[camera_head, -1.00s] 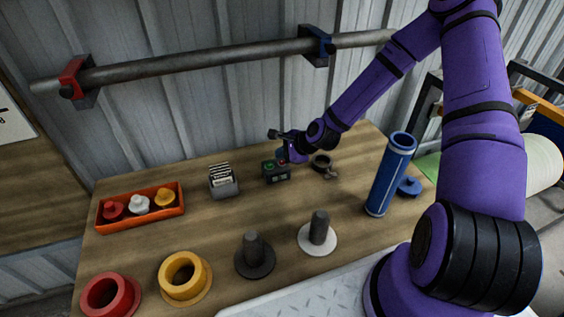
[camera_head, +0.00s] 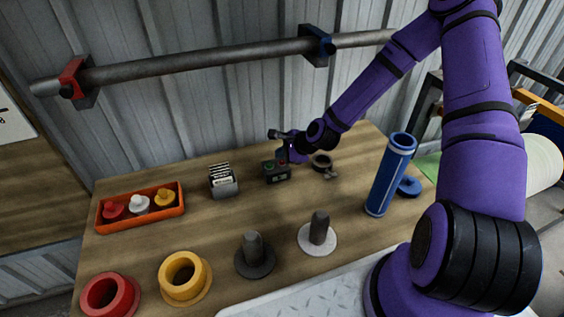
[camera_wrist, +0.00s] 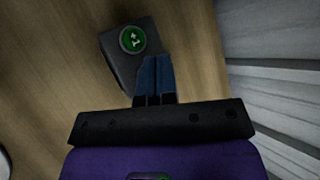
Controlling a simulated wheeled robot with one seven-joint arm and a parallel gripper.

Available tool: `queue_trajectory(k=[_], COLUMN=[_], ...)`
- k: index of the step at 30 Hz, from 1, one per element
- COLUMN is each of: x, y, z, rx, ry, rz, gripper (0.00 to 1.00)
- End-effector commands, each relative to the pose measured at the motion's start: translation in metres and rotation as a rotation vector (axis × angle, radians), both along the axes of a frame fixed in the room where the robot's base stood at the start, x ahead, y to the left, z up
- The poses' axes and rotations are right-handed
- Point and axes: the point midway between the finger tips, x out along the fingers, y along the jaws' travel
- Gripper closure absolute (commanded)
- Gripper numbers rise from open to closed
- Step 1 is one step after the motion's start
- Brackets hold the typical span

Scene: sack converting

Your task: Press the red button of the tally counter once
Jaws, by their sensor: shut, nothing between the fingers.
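The tally counter (camera_head: 276,173) is a small dark box on the wooden table, with a green button and a red button on top. In the wrist view the counter (camera_wrist: 117,62) shows its green "+1" button (camera_wrist: 133,40); the red button is hidden there behind my fingers. My gripper (camera_head: 284,161) is shut and empty, pointing down at the right part of the counter's top. In the wrist view its closed fingertips (camera_wrist: 154,60) lie over the counter beside the green button. Whether they touch the red button I cannot tell.
A card holder (camera_head: 223,182) stands left of the counter and a dark ring-shaped clamp (camera_head: 322,163) right of it. An orange tray (camera_head: 150,216) with knobs is far left. A tall blue cylinder (camera_head: 390,178) stands right. Spools and pegs stand along the front.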

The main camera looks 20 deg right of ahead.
Motion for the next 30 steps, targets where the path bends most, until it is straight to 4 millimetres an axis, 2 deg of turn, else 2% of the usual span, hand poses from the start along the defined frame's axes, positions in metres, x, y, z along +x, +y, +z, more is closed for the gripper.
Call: queue_trajectory(k=[12, 30], x=[0.000, 0.000], y=[0.000, 0.000], z=[-0.009, -0.011], rx=[0.001, 0.000], ry=[0.000, 0.000], rz=[-0.001, 0.000], gripper=[1.00, 1.00])
